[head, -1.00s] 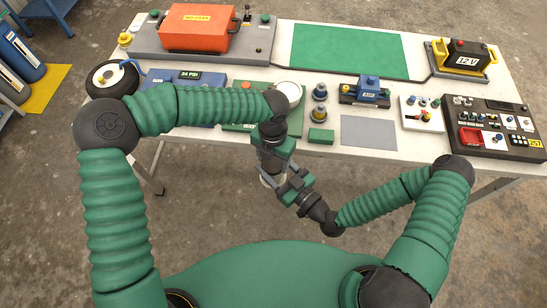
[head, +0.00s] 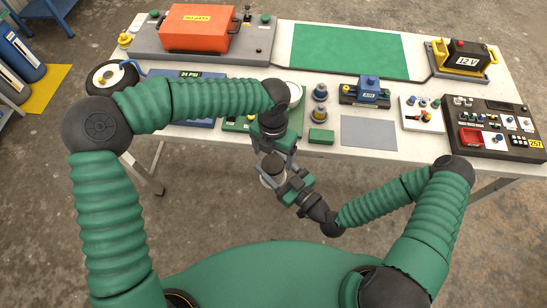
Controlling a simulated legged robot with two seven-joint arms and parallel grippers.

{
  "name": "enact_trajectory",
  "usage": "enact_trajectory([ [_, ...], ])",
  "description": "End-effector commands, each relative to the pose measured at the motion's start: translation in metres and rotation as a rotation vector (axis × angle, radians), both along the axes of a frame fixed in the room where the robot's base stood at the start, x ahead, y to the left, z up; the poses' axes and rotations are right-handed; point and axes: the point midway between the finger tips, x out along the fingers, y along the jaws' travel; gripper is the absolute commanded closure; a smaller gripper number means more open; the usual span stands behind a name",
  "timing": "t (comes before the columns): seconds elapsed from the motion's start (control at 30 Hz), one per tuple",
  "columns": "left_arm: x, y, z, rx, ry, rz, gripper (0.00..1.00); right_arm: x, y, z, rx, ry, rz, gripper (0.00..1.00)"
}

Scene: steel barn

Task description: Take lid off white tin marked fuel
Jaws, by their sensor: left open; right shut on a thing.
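A small pale tin (head: 268,182) with a darker round top is held off the table, in front of its near edge. My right gripper (head: 279,180) is shut on it from the right. The tin's marking cannot be read, and I cannot tell whether the dark top is a lid. My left gripper (head: 273,152) points down just above the tin, with its fingers apart. Part of the tin's top is close under these fingers, and contact cannot be made out.
A green block (head: 321,136), a blue device (head: 373,88) and a grey mat (head: 369,133) lie to the right. The green mat (head: 350,51) is clear.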

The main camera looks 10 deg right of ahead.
Motion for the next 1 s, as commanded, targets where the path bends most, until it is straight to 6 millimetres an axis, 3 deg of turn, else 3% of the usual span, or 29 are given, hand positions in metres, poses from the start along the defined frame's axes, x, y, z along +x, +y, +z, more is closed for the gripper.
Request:
enact_trajectory([
  [0.4, 0.000, 0.001, 0.043, 0.001, 0.003, 0.000, 0.23, 0.000, 0.000, 0.001, 0.001, -0.002, 0.000, 1.00],
  [0.8, -0.002, 0.000, -0.022, 0.001, 0.003, -0.001, 0.23, 0.000, 0.000, 0.001, 0.001, -0.002, 0.000, 1.00],
  [1.0, -0.002, 0.000, -0.034, 0.001, 0.001, 0.000, 0.23, 0.000, 0.000, 0.001, 0.001, -0.002, 0.000, 1.00],
])
